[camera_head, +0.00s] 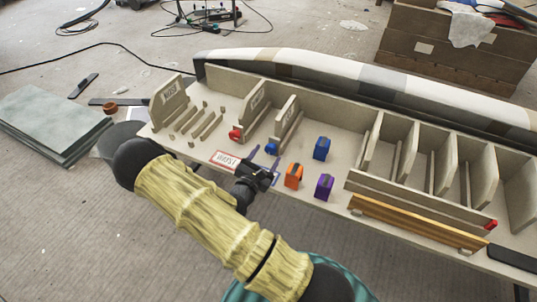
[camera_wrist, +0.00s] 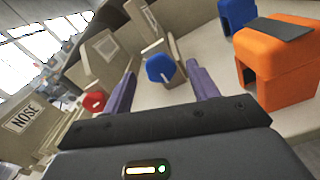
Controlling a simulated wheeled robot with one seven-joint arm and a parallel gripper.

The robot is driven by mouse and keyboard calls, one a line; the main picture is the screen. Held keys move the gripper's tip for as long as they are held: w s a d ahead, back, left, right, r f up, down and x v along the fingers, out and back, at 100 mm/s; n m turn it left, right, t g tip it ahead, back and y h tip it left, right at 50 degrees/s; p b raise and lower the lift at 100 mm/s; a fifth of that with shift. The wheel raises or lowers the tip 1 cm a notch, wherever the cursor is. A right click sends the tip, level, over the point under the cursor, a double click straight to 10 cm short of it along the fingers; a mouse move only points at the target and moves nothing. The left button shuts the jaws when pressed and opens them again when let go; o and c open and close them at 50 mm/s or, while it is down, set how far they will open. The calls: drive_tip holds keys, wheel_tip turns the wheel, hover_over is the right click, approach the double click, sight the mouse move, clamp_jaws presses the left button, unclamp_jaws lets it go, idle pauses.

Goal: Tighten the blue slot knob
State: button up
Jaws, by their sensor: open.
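The blue slot knob (camera_head: 271,149) sits at the front end of a slot holding an upright labelled board (camera_head: 288,114). In the wrist view the knob (camera_wrist: 160,68) is a blue faceted disc with a pale line across its face, seen between and beyond the finger tips. My gripper (camera_head: 264,158) is open and empty, its two purple-grey fingers pointing toward the knob from the front. A gap seems to remain between fingers and knob; contact cannot be made out.
A red knob (camera_head: 235,134) is on the neighbouring slot to the left. An orange block (camera_head: 293,175), a blue block (camera_head: 321,148) and a purple block (camera_head: 324,187) stand just right of my gripper. A red-edged card (camera_head: 226,159) lies at left. Empty-looking compartments fill the right side.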

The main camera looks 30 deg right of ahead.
drive_tip(key=shift+x, duration=1.05)
drive_tip(key=shift+w+d, duration=0.15)
drive_tip(key=shift+w, duration=0.05)
drive_tip(key=shift+s+d, duration=0.1)
drive_tip(key=c, duration=1)
